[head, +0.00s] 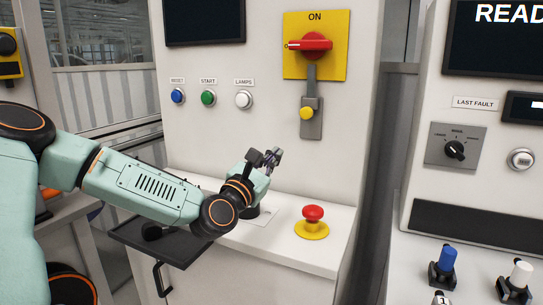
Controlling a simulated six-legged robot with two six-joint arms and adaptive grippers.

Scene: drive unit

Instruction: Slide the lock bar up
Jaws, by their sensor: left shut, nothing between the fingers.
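The lock bar (310,88) is a grey upright bar below the red rotary switch (309,45) on the yellow ON plate (329,70). A yellow knob (306,113) sits at its lower end, in front of a grey bracket (312,131). The bar's top reaches the lower part of the yellow plate. My left gripper (266,157) is shut and empty, below and to the left of the knob and apart from it. My right gripper is not in view.
A red mushroom button on a yellow base (312,229) stands on the white ledge (340,215) to the right of my left gripper. Blue, green (208,98) and white buttons are on the panel at left. A dark tray (130,234) lies below my arm.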

